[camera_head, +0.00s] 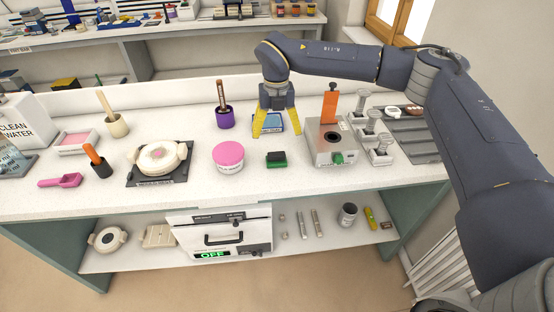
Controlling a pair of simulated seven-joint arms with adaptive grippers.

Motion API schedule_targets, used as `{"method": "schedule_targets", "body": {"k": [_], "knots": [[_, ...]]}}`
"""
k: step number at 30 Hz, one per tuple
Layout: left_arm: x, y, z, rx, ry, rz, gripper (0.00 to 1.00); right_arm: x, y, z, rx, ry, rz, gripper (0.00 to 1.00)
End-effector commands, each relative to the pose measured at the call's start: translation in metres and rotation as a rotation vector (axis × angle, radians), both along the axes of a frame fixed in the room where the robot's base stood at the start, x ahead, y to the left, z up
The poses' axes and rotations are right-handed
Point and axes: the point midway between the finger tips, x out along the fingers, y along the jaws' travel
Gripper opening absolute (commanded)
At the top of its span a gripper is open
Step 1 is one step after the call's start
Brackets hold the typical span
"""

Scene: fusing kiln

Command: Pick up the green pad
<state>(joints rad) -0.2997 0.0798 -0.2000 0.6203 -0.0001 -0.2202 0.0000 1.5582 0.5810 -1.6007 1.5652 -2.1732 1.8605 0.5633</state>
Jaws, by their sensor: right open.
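The green pad (276,159) is a small dark green block lying flat on the white table, between the pink-lidded jar and the grey device. My right gripper (275,136) has yellow fingers spread apart and pointing down. It is open, and it appears behind the green pad in the picture, around a small blue-and-white tray (291,123). I see nothing held in it. How high its fingertips are above the table is hard to tell. My left gripper is not in view.
A pink-lidded jar (228,157) stands left of the pad. A grey device (331,143) with an orange upright piece stands to its right. A purple holder (224,117) with a brush stands behind left. The table in front of the pad is clear.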

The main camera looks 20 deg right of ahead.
Motion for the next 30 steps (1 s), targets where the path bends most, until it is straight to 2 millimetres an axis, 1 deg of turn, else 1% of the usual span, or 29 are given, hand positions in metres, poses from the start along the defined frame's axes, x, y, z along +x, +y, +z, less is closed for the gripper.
{"method": "schedule_targets", "body": {"k": [1,3,6,10,15,23,26,30], "knots": [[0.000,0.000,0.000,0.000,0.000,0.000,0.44,-0.001,0.000,-0.011,0.001,0.003,0.000,0.89],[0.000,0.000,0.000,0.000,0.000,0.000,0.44,-0.001,0.000,-0.024,0.001,0.004,0.000,0.89],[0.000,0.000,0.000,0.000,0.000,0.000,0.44,-0.001,0.000,-0.041,0.001,0.003,0.001,0.89],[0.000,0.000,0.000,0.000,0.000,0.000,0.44,0.000,0.000,-0.058,0.001,0.003,0.000,0.89],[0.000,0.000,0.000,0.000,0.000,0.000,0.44,0.000,0.000,-0.071,0.001,0.001,0.001,0.89],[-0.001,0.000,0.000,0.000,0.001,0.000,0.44,0.000,0.000,-0.078,0.001,0.002,0.001,0.89],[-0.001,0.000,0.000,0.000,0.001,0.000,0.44,0.001,0.000,-0.085,0.001,0.002,0.001,0.89],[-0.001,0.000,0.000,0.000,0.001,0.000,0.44,0.002,0.000,-0.102,0.001,0.002,0.000,0.89]]}}
